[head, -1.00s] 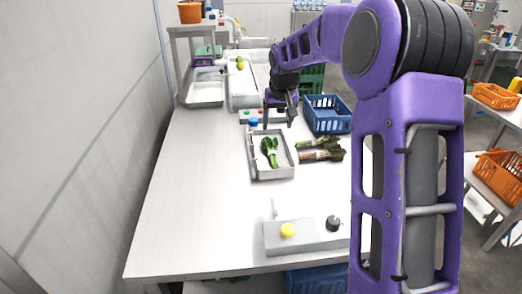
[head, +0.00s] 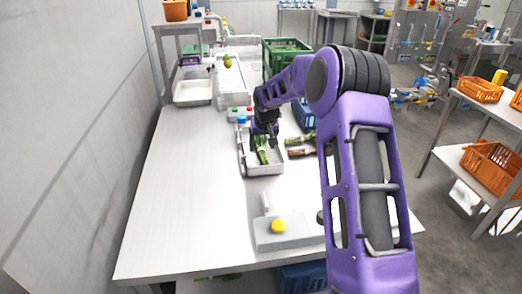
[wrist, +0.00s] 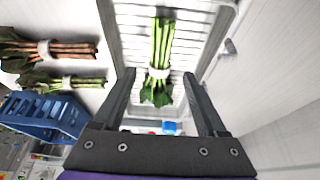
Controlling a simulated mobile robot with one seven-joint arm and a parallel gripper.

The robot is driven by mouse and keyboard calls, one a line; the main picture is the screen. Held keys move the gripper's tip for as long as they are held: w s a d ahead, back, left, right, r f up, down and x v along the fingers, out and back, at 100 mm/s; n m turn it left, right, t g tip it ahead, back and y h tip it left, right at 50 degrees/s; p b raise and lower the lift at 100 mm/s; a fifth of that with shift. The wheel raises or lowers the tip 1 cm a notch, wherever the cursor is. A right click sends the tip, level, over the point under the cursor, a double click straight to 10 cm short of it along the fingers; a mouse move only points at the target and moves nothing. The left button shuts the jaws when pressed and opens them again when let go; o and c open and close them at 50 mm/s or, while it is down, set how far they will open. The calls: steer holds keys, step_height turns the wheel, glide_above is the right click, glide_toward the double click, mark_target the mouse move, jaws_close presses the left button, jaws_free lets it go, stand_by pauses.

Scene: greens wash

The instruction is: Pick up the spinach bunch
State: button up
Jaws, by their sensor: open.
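The spinach bunch (wrist: 159,60) has green stems and a pale band, with its leaves toward my gripper in the wrist view. It lies in a shallow grey-white tray (wrist: 131,38) with a ribbed bottom. In the head view the spinach (head: 262,150) shows in the tray (head: 263,171), partly covered by my gripper (head: 264,134). In the wrist view my gripper (wrist: 160,88) is open, with one finger on each side of the bunch and nothing held. I cannot tell how far above the tray the fingertips are.
Two other banded bunches (wrist: 65,48) lie on the table beside the tray, near a blue crate (wrist: 45,115). A grey box with a yellow button (head: 278,226) stands at the table's front. The table's left side (head: 190,180) is clear.

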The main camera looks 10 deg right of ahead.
mark_target(262, 148)
steer(key=shift+x, duration=1.55)
steer(key=shift+r, duration=0.1)
steer(key=shift+c, duration=0.3)
jaws_close()
